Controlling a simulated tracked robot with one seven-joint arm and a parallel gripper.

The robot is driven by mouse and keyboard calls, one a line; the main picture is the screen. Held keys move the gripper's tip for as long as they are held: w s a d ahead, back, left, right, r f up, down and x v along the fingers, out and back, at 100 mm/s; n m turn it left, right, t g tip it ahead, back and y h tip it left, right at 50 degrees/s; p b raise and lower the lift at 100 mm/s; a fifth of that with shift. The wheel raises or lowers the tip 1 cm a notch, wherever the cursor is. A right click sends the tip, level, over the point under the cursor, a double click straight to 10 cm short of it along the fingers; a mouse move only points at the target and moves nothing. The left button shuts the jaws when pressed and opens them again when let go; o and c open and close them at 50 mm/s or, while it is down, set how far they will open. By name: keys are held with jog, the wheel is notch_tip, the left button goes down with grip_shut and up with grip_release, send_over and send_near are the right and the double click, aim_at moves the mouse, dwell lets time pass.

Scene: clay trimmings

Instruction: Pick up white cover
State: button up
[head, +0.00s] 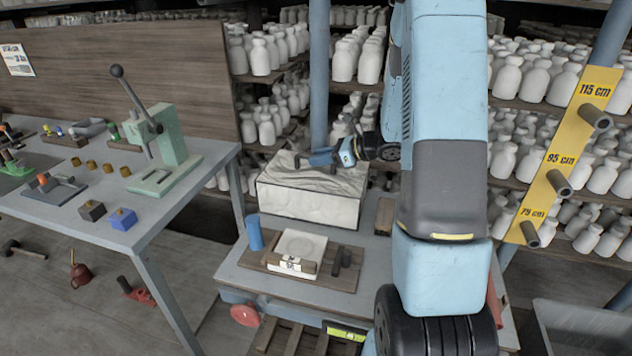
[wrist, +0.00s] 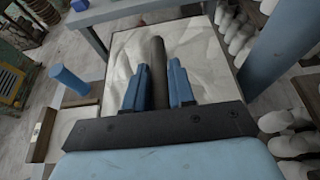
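A white cover (head: 308,205) with a crumpled grey-white top forms a large block on the low table, behind the wooden board. Its creased top also fills the middle of the wrist view (wrist: 118,62). A dark rod (wrist: 158,52), which looks like a handle, stands out over this top. My gripper (head: 313,163) is just above the cover, reaching in from the right. Its two blue fingers lie on either side of the rod in the wrist view (wrist: 158,68), with narrow gaps showing. The gripper looks open; contact with the rod cannot be made out.
A blue cylinder (head: 254,232) and a white square piece (head: 302,246) on a wooden board (head: 340,281) are in front of the cover. A green press (head: 165,150) stands on the left table. Shelves of white bottles (head: 268,120) are behind. A blue post (head: 319,75) rises behind the cover.

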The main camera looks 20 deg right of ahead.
grip_shut()
dwell(0.4)
